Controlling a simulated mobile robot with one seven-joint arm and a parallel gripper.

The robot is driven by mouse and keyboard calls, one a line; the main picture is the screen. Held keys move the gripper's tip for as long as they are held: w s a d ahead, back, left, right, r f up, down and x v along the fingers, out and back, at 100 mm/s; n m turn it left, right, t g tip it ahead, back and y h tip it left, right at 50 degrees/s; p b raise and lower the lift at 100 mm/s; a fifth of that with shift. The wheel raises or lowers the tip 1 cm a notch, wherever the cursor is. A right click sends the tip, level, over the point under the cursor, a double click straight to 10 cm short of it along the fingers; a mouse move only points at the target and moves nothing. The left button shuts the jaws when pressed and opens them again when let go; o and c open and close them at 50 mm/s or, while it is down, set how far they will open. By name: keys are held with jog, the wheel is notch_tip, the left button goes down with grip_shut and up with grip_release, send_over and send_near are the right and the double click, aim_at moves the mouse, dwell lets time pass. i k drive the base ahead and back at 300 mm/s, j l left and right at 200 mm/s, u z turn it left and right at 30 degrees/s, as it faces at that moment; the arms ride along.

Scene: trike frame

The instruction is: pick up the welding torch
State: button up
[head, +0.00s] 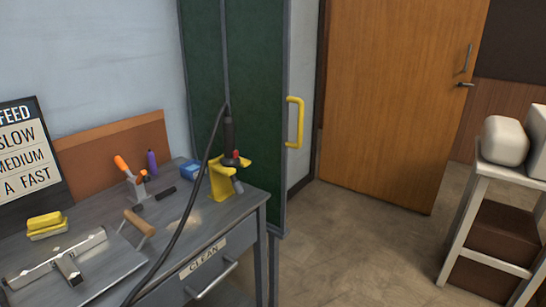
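The welding torch (229,135) is dark, with a red part near its lower end. It stands roughly upright in a yellow holder (221,185) at the far right end of the grey workbench (180,210). A thick black cable (194,183) runs from its top, down across the bench and past its front edge. The torch's lower end is partly hidden by the holder. My gripper is not in view.
A green cabinet (257,100) with a yellow handle (295,122) stands behind. A pale rack (482,183) is at right. Floor between is clear.

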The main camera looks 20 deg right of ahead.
aim_at(228, 126)
jog(key=i+j+z, duration=0.1)
jog(key=z, duration=1.05)
jog(key=i+j, duration=0.1)
jog(key=j, duration=0.25)
jog(key=i+j, duration=0.1)
jog(key=j, duration=0.2)
jog(key=i+j, duration=0.1)
jog(key=j, duration=0.25)
jog(key=i, duration=0.2)
